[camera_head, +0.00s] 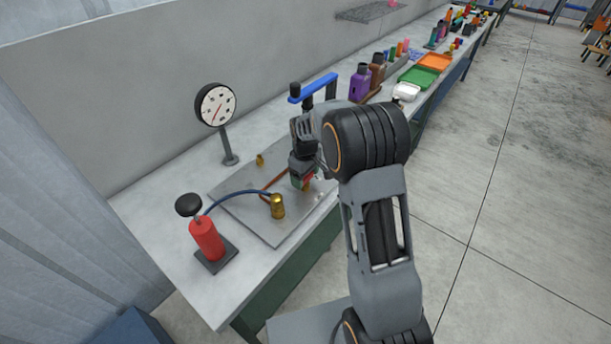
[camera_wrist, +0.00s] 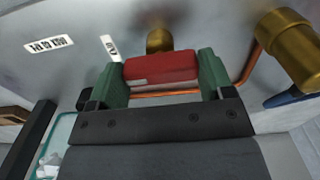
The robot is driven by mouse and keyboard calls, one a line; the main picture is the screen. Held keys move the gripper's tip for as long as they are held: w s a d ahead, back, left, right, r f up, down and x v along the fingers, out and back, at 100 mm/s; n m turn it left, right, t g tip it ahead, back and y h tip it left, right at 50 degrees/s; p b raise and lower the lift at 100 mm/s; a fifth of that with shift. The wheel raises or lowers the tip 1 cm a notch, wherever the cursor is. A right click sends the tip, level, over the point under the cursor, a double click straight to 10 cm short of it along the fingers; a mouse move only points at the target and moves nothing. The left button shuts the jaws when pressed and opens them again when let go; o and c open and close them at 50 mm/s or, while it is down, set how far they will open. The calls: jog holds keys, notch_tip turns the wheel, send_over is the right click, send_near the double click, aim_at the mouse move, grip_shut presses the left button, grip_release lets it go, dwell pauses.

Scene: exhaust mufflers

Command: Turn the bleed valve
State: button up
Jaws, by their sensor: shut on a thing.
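In the wrist view, my gripper (camera_wrist: 163,78) has its two green fingers at either end of a red handle (camera_wrist: 160,68), shut on it. The handle sits in front of a brass fitting (camera_wrist: 160,40), which looks like the bleed valve. In the head view, my gripper (camera_head: 304,182) is low over the grey plate (camera_head: 243,222), with a little red and brass showing at its fingers. My arm hides part of the plate's right side. A larger brass cylinder (camera_head: 278,206) stands on the plate and also shows in the wrist view (camera_wrist: 290,48).
A red hand pump (camera_head: 206,240) with a blue hose stands at the bench's front left. A dial gauge (camera_head: 216,105) on a post stands behind the plate. A blue-handled press (camera_head: 313,90) is close behind my gripper. Bottles and trays (camera_head: 420,77) fill the bench farther back.

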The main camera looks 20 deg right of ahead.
jog(key=shift+w+r, duration=0.1)
dwell(0.3)
jog(key=o, duration=0.9)
notch_tip(320, 180, up, 14)
jog(key=shift+f+b, duration=0.15)
jog(key=shift+b, duration=0.2)
jog(key=s+m+t, duration=0.1)
jog(key=s+m, duration=0.1)
jog(key=s, duration=0.5)
jog(key=s+m+t, duration=0.1)
jog(key=s+m, duration=0.1)
jog(key=s, duration=0.6)
jog(key=s+m+t, duration=0.2)
jog(key=s+m, duration=0.1)
jog(key=s, duration=0.5)
jog(key=shift+s+d, duration=0.1)
jog(key=shift+s, duration=0.1)
